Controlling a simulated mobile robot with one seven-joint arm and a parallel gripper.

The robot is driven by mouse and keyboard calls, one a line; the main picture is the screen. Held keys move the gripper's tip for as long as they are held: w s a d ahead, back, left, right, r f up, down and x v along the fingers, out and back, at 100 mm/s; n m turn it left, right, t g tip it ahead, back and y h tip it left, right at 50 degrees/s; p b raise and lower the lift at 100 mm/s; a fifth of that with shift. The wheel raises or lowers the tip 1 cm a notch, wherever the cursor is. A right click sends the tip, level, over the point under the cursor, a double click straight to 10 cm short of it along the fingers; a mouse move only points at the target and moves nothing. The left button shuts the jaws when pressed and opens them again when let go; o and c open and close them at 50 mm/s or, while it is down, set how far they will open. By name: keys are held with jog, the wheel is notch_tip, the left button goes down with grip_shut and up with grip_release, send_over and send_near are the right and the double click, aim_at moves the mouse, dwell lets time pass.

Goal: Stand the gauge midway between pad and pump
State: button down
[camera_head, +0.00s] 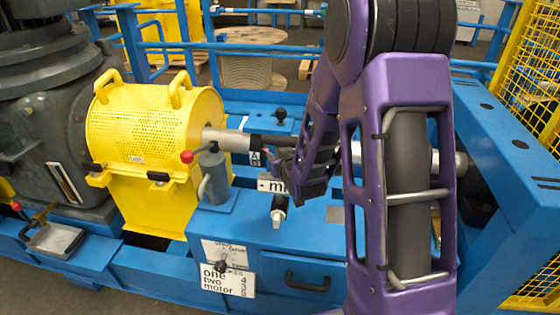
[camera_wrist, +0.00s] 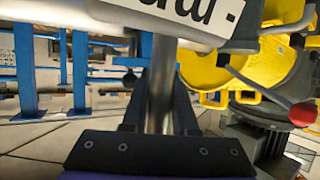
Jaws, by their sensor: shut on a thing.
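My gripper (camera_head: 288,188) is shut around a grey metal stem, which I take to be the gauge (camera_wrist: 161,85). The stem stands between the two dark fingers in the wrist view, with its far end behind a white lettered plate. In the head view my gripper hides most of it. The pump (camera_head: 213,176) is a grey cylinder with a red-knobbed lever, left of my gripper on the blue deck.
A yellow perforated guard (camera_head: 150,125) stands left, behind the pump, with a shaft (camera_head: 226,140) running right from it. A white lettered plate (camera_head: 266,185) is beside my gripper. A small pale-tipped black part (camera_head: 279,211) is just below. Blue frame beams (camera_head: 500,160) bound the right.

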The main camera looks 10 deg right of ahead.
aim_at(266, 183)
jog(key=shift+w+f+b, duration=0.1)
jog(key=shift+f+b, duration=0.2)
jog(key=shift+f, duration=2.4)
jog(key=c, duration=1.1)
grip_release()
jog(key=shift+f, duration=0.15)
jog(key=o, duration=0.4)
jog(key=shift+r, duration=0.2)
jog(key=shift+s, duration=0.25)
